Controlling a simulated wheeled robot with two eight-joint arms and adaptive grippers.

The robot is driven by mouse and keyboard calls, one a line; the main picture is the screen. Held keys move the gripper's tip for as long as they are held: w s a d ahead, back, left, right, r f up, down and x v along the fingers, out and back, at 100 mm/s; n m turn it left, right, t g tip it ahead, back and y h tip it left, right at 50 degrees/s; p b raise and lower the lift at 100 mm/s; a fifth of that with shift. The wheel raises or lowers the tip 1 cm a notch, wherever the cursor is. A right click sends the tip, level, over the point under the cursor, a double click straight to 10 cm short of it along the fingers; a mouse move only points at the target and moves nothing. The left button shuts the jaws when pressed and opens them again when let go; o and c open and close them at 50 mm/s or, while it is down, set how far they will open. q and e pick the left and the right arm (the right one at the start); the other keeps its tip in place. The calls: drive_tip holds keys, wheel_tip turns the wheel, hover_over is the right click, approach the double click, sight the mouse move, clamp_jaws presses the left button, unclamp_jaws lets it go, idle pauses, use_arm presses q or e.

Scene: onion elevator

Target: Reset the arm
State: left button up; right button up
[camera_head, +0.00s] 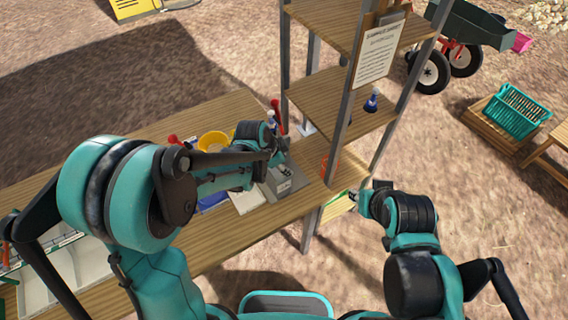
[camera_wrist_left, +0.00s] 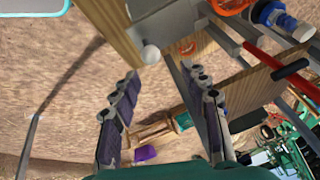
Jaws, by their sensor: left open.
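My left arm reaches in from the left over the wooden table (camera_head: 225,245). My left gripper (camera_head: 284,152) is above the table, near the shelf's left post, partly hidden by its own arm links. In the left wrist view its two fingers (camera_wrist_left: 160,105) stand wide apart with nothing between them. A small white round thing (camera_wrist_left: 150,54) shows beyond the fingers, by a wooden edge. My right arm is bent low at the right, with its gripper (camera_head: 364,197) beside the shelf's lower part. The right fingers are too small and covered to read.
A grey scale (camera_head: 284,185), yellow bowl (camera_head: 212,140) and red-handled tools (camera_head: 276,106) crowd the table below my left arm. A wooden shelf (camera_head: 325,95) with metal posts stands close to both grippers. A teal crate (camera_head: 515,110) and wheelbarrow (camera_head: 465,25) stand farther right.

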use_arm(q)
drive_tip(key=shift+r, duration=0.6)
drive_tip(key=shift+f, duration=0.1)
drive_tip(key=shift+s+a, duration=0.15)
drive_tip(key=shift+a, duration=0.15)
drive_tip(key=s+a+n+t+y+b, duration=0.3)
drive_tip(key=s+a+n+b, duration=0.8)
drive_tip(key=s, duration=0.6)
drive_tip(key=a+n, duration=0.2)
drive_tip(key=a, duration=0.1)
drive_tip(key=shift+a+n+b, duration=0.4)
